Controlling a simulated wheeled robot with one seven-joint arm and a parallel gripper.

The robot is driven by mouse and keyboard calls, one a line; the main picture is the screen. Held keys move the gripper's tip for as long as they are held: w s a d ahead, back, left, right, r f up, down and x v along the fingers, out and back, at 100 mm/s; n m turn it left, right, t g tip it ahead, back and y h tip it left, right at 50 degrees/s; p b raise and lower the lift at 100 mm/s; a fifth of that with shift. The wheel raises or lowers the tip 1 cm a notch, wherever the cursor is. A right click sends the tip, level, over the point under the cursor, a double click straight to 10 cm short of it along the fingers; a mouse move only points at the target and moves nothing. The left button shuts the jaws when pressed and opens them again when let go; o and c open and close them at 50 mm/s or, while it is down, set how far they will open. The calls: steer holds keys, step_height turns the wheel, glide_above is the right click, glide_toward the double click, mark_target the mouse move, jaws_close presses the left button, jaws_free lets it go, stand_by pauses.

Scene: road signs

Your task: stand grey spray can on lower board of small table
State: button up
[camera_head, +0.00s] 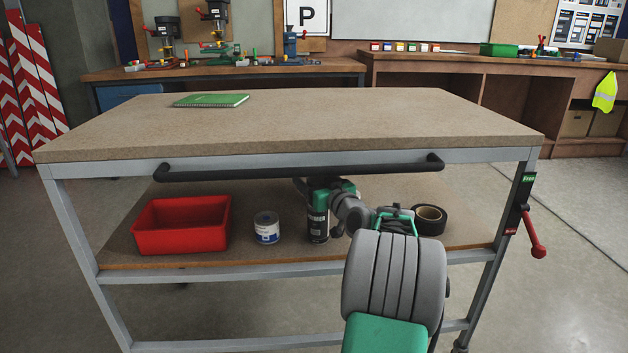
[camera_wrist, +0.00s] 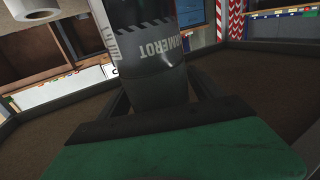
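The small table (camera_head: 290,123) stands in front of me, with its lower board (camera_head: 465,228) under the worktop. The grey spray can (camera_head: 318,224) is upright at the lower board, between a white tin and a black tape roll. Its base appears to be at the board's surface; I cannot tell whether it touches. My gripper (camera_head: 322,194) reaches in under the worktop and is around the can's upper part. In the wrist view the can (camera_wrist: 155,65) fills the space between the dark fingers, which look shut on it. The can's top is hidden.
A red bin (camera_head: 180,226) and the white tin (camera_head: 267,228) stand left of the can. The black tape roll (camera_head: 430,220) lies to the right. A black handle bar (camera_head: 300,170) crosses the table's front edge, above my arm. A green notebook (camera_head: 211,100) lies on the worktop.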

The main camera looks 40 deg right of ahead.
steer(key=shift+o, duration=0.3)
steer(key=shift+r, duration=0.2)
steer(key=p+v, duration=0.2)
steer(key=v, duration=1)
steer(key=shift+s, duration=0.1)
